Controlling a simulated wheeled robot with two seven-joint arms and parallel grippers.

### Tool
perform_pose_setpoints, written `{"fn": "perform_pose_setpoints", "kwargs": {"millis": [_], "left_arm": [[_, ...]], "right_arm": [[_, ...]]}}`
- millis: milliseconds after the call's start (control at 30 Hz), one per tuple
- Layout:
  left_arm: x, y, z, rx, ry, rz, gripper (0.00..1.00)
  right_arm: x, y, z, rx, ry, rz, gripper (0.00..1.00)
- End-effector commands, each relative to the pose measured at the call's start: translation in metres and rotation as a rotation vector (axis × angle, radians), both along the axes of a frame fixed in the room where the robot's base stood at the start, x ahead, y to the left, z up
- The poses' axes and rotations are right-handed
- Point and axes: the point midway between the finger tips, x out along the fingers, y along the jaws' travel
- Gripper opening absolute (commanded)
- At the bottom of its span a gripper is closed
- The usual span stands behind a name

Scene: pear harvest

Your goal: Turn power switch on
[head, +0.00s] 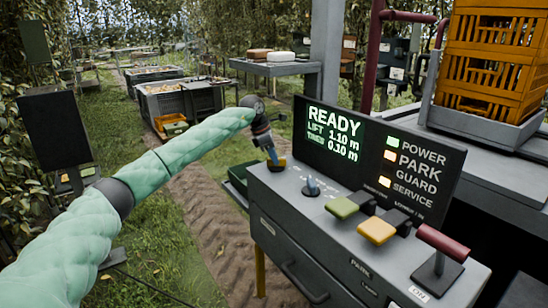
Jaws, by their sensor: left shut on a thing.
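A grey control console (295,225) stands in the middle right, with several controls on its top. The gripper hides much of that lever. No label naming it as the power switch is readable. The console's screen (335,133) reads READY, with lift and a second value below. The POWER lamp (392,141) is lit pale green. My right gripper is not in view.
Orange crates (490,60) are stacked behind right. Grass and a dirt track lie left of the console.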

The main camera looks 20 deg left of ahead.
Motion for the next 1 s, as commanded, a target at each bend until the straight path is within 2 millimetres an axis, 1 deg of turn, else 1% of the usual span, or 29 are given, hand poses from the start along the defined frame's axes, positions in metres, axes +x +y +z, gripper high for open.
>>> {"fn": "perform_pose_setpoints", "kwargs": {"millis": [33, 67, 100, 133, 467, 567, 833, 1000], "left_arm": [[0.001, 0.001, 0.001, 0.000, -0.003, 0.001, 0.24], [0.001, 0.001, 0.001, 0.000, -0.002, 0.001, 0.30], [0.000, 0.001, 0.001, 0.000, -0.002, 0.001, 0.38], [0.000, 0.001, 0.001, 0.000, -0.002, 0.001, 0.40], [0.000, 0.002, 0.003, 0.000, -0.002, 0.001, 0.40], [-0.001, 0.005, 0.011, 0.000, -0.002, 0.001, 0.40], [-0.007, 0.021, 0.049, -0.001, -0.004, 0.002, 0.40], [-0.009, 0.027, 0.066, 0.000, -0.003, 0.002, 0.40]], "right_arm": [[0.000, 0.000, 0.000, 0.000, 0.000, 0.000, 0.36], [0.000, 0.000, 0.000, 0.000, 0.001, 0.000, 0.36], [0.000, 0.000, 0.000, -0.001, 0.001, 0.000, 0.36], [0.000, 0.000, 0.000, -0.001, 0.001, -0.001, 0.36], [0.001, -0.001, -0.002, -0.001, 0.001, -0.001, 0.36], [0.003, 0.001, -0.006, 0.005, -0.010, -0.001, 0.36], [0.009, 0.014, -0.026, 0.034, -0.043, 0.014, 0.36], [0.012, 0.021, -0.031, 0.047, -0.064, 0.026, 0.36]]}}
